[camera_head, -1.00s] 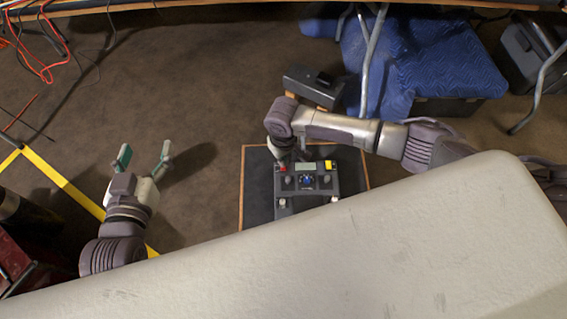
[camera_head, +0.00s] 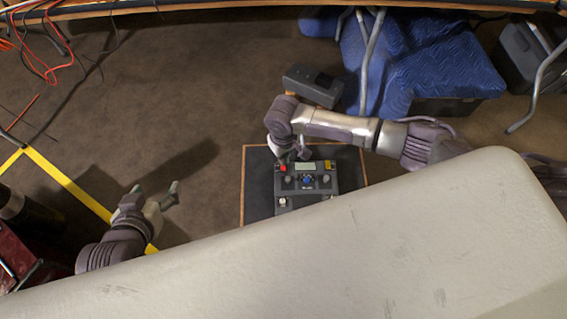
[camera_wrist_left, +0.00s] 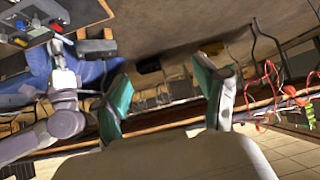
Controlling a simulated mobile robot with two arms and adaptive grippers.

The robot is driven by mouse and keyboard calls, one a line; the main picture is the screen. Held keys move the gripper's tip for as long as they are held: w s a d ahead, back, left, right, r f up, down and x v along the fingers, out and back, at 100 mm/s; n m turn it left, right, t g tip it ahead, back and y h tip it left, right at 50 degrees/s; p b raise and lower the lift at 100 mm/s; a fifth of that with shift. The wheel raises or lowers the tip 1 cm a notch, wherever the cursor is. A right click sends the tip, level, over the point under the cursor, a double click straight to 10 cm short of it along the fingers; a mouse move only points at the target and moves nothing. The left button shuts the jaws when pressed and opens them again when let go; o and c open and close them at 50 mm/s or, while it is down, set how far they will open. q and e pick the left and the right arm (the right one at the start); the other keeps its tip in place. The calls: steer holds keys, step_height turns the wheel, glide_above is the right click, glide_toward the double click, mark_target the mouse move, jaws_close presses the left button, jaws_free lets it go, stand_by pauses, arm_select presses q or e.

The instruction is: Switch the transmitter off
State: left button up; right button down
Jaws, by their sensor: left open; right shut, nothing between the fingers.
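The transmitter (camera_head: 318,186) is a dark control box with a pale display, a blue knob in the middle, a red part at its upper left and a yellow part at its upper right. It lies on a dark board with wooden edges. In the left wrist view it shows at the upper left corner (camera_wrist_left: 33,22). My right gripper (camera_head: 290,153) is shut and empty at the transmitter's far left edge, close to the red part; I cannot tell whether it touches. My left gripper (camera_head: 155,190) is open and empty, well left of the board; its green-padded fingers show in its wrist view (camera_wrist_left: 160,75).
A dark box (camera_head: 313,84) stands beyond the board. A blue blanket (camera_head: 440,75) and metal legs are at the far right. Orange cables (camera_head: 45,65) lie at the far left. A red case (camera_head: 22,258) is at the near left. Floor left of the board is clear.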

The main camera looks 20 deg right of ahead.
steer(key=shift+r+p, duration=0.65)
steer(key=shift+p, duration=0.05)
steer(key=shift+r+p, duration=0.5)
steer(key=shift+p, duration=0.1)
arm_select(q)
steer(key=s+a+f+g, duration=0.1)
steer(key=s+f+g, duration=0.1)
steer(key=s, duration=0.3)
steer(key=s+a+f+g+y, duration=0.1)
steer(key=s+a+f+g, duration=0.1)
steer(key=s+g, duration=0.2)
steer(key=shift+s+a+y, duration=0.2)
steer(key=shift+s+y, duration=0.1)
steer(key=shift+s, duration=0.45)
arm_select(e)
steer(key=shift+a, duration=0.1)
